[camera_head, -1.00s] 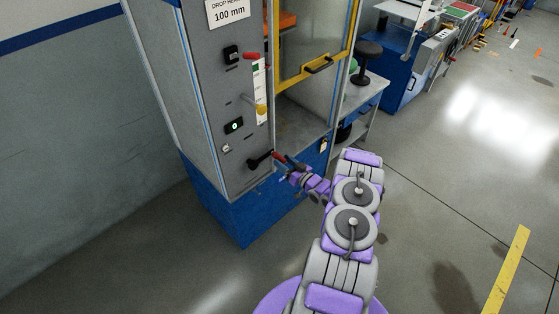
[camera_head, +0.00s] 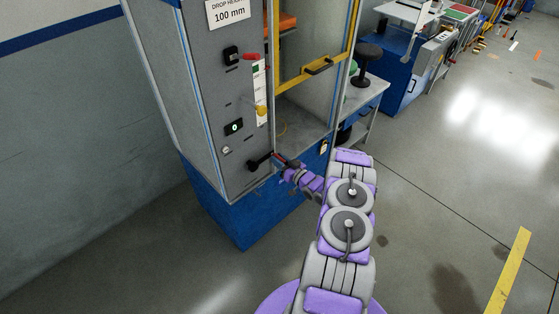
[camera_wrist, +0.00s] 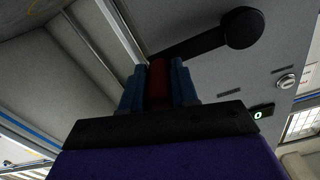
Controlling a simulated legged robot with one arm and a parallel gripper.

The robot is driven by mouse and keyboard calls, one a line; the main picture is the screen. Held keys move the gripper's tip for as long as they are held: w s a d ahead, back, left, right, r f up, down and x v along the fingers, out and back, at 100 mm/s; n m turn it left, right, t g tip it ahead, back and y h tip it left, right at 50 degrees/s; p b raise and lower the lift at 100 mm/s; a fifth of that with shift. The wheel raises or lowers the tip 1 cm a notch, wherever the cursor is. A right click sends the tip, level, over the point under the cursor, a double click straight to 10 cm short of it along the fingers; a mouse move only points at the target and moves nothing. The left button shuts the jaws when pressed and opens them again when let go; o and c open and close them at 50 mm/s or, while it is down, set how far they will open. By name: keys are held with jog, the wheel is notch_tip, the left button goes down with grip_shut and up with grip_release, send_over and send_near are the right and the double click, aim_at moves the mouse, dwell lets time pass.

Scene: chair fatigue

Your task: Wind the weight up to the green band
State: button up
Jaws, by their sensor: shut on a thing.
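The test cabinet's grey front panel (camera_head: 208,100) carries a black crank (camera_head: 258,162) low down, with a red grip at its outer end. My gripper (camera_head: 289,168) is at that grip. In the wrist view, my blue fingers (camera_wrist: 158,88) are shut around the red grip (camera_wrist: 158,78), and the crank's black arm runs up right to its round hub (camera_wrist: 242,28). A pale vertical scale (camera_head: 261,88) on the panel shows a green band (camera_head: 256,69) near its top. A yellow pointer (camera_head: 261,110) sits lower on the scale, below the band.
A red knob (camera_head: 249,57) and a lit display (camera_head: 234,127) are on the panel. A yellow-framed door (camera_head: 308,72) stands right of it, with an orange part behind. A bench with a black stool-like object (camera_head: 368,52) is further right. The floor at right is open.

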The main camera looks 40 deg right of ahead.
grip_shut()
jog(key=shift+s+a+f+m, duration=0.1)
jog(key=shift+a+f+m, duration=0.05)
jog(key=shift+f+m, duration=1.45)
jog(key=shift+r, duration=0.15)
jog(key=o, duration=0.7)
grip_release()
